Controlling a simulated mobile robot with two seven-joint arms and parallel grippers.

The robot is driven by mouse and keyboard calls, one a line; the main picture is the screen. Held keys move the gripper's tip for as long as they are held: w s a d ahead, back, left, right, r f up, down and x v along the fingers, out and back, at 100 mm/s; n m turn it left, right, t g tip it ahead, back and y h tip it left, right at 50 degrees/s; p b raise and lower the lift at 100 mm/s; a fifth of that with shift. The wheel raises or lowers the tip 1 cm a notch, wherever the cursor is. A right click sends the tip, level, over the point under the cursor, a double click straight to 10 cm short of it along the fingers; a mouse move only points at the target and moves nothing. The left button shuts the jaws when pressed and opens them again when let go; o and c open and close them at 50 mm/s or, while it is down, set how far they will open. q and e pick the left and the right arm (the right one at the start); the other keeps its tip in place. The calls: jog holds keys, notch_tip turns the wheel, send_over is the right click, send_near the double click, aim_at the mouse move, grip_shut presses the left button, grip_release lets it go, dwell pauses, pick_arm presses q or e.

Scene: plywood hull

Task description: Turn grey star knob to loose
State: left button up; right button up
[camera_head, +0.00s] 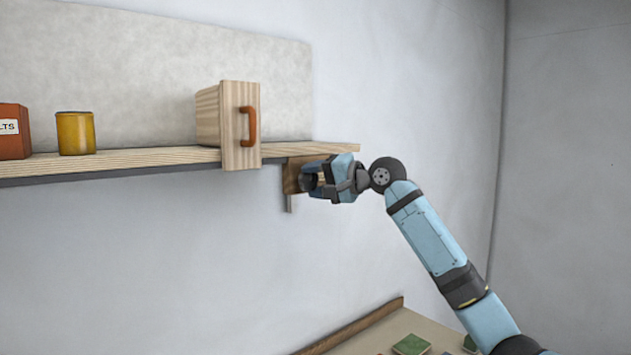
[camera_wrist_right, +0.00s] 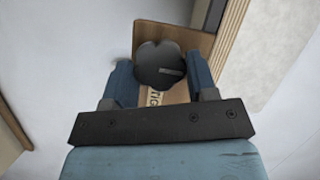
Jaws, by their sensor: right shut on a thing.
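The grey star knob (camera_wrist_right: 158,66) shows in the right wrist view as a dark lobed disc with a light pointer line on its right part. It sits on a wooden block (camera_wrist_right: 192,42) with partly hidden lettering below the knob. My right gripper (camera_wrist_right: 160,78) has one finger on each side of the knob and is shut on it. In the head view, my right gripper (camera_head: 318,178) reaches the wooden block (camera_head: 292,176) under the shelf's right end and hides most of the knob. My left gripper is not in view.
A wooden shelf (camera_head: 310,152) runs just above the gripper. On it stand a wooden box with an orange handle (camera_head: 222,120), a yellow tin (camera_head: 75,133) and a red box (camera_head: 13,130). A table (camera_head: 375,335) with a green block (camera_head: 411,345) lies below.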

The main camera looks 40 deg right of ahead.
jog(key=o, duration=0.5)
jog(key=shift+o, duration=0.2)
jog(key=b+v, duration=0.4)
jog(key=v, duration=0.9)
jog(key=shift+s+d+b, duration=0.2)
jog(key=shift+s+b, duration=0.15)
jog(key=shift+b, duration=0.05)
jog(key=shift+r, duration=0.15)
